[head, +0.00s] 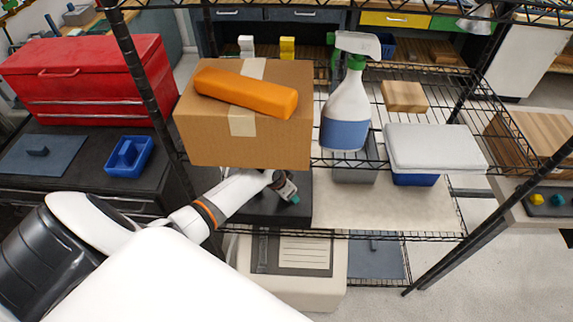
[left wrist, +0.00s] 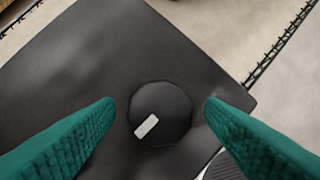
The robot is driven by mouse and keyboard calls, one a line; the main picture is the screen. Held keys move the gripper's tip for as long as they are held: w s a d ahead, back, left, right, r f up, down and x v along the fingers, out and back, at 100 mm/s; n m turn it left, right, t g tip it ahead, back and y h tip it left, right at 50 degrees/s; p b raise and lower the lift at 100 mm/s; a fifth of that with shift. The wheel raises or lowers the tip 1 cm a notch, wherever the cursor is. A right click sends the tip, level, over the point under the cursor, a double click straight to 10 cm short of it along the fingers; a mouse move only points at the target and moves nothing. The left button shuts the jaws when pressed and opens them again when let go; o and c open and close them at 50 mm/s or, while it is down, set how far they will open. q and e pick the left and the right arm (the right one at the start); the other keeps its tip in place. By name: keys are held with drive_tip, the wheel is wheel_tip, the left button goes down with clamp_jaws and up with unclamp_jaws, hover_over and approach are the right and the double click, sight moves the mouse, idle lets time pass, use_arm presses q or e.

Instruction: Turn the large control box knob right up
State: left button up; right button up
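The control box (head: 258,213) is a dark box on the middle rack shelf, partly hidden by my left arm and under the cardboard box. In the left wrist view, its dark top (left wrist: 110,55) carries a round black knob (left wrist: 172,98) with a white mark (left wrist: 147,126) toward its lower left. My left gripper (head: 290,192) is at the control box. Its two green fingers (left wrist: 160,103) are open, one on each side of the knob, with a visible gap to it on both sides. The knob is not visible in the head view. My right gripper is not in view.
A cardboard box (head: 205,145) with an orange case (head: 245,92) on it stands just above my left gripper. A spray bottle (head: 347,105) and a white-lidded container (head: 433,147) stand to its right. A black rack post (head: 147,80) rises left of the cardboard box.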

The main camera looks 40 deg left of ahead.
use_arm(q)
drive_tip(key=c, duration=0.9)
